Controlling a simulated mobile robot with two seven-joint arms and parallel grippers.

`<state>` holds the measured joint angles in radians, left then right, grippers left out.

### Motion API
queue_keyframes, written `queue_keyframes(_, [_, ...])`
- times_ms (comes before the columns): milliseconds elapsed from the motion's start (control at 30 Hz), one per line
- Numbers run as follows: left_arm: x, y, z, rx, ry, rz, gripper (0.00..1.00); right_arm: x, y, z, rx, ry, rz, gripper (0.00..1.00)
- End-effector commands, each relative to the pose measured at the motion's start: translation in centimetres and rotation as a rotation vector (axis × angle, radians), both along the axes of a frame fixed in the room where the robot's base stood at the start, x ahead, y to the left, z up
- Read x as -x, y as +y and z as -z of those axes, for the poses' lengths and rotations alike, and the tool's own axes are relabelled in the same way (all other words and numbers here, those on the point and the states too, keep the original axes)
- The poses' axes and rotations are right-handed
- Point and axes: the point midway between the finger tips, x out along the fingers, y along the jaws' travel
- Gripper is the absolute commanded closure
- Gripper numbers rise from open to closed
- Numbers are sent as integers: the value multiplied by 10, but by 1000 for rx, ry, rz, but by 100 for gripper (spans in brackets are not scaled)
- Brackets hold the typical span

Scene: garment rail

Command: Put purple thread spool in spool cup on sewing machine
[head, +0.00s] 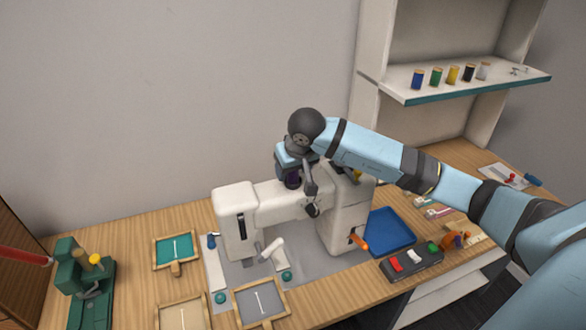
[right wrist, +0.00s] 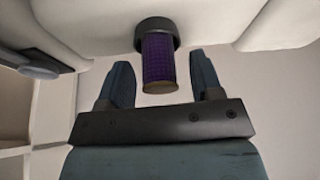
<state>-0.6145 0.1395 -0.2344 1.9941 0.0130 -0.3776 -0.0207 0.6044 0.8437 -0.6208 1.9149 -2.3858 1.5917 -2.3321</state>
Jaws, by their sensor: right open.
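The white sewing machine (head: 343,225) stands on the wooden table in the head view. The purple thread spool (right wrist: 158,62) stands in the dark spool cup (right wrist: 157,34) on the machine's top, seen upside down in the right wrist view. The spool's lower part is inside the cup and its tan end sticks out. My right gripper (right wrist: 162,84) is open, with one finger on each side of the spool and visible gaps to both. My left gripper is not in view.
A wall shelf (head: 470,82) at the upper right holds several thread spools. A blue tray (head: 389,231) and a dark box with coloured knobs (head: 412,264) lie right of the machine. A green device (head: 85,285) and wooden-framed trays (head: 176,252) are at the left.

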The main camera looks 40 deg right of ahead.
Motion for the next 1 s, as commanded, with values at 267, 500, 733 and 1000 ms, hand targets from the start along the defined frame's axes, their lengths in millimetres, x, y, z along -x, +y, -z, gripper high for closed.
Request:
queue_keyframes(267, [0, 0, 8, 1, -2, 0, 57, 21, 2, -54, 4, -8, -1, 40])
queue_keyframes(500, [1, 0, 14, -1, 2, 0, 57, 38, 5, -94, 2, -6, 0, 40])
queue_keyframes(733, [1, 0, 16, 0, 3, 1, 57, 46, 22, -94, -75, 22, 1, 40])
queue_keyframes(1000, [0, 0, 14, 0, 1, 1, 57, 103, 174, -17, -970, 468, 269, 40])
